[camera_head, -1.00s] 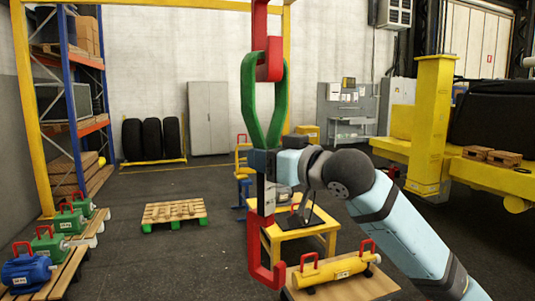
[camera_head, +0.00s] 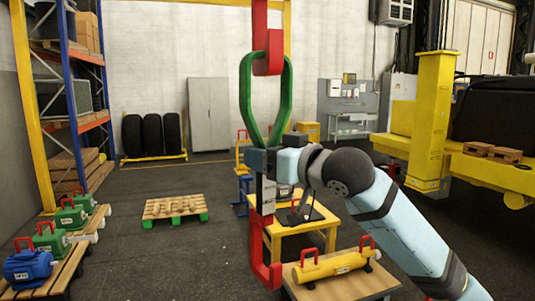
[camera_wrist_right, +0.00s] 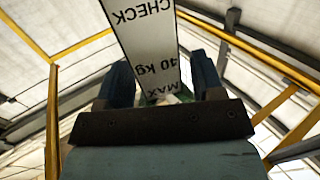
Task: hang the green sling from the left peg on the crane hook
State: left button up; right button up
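The green sling (camera_head: 243,95) hangs in the head view as an upright loop, its top overlapping the curve of the red crane hook (camera_head: 267,50). The sling narrows downward and its lower end goes behind my right gripper (camera_head: 262,161). A pale labelled plate (camera_wrist_right: 150,45) runs between the right fingers in the wrist view, with a narrow gap beside the right-hand finger, so the fingers look open around it. A lower red hook (camera_head: 264,272) hangs below the gripper. The left peg cannot be made out. My left gripper is not in view.
A yellow cylinder (camera_head: 333,267) with red handles lies on a wooden stand at the lower right. A yellow table (camera_head: 305,232) stands behind it. A pallet (camera_head: 174,209) lies on the floor. A yellow column (camera_head: 434,120) stands right of my right arm.

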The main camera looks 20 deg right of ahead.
jog(key=shift+o, duration=0.6)
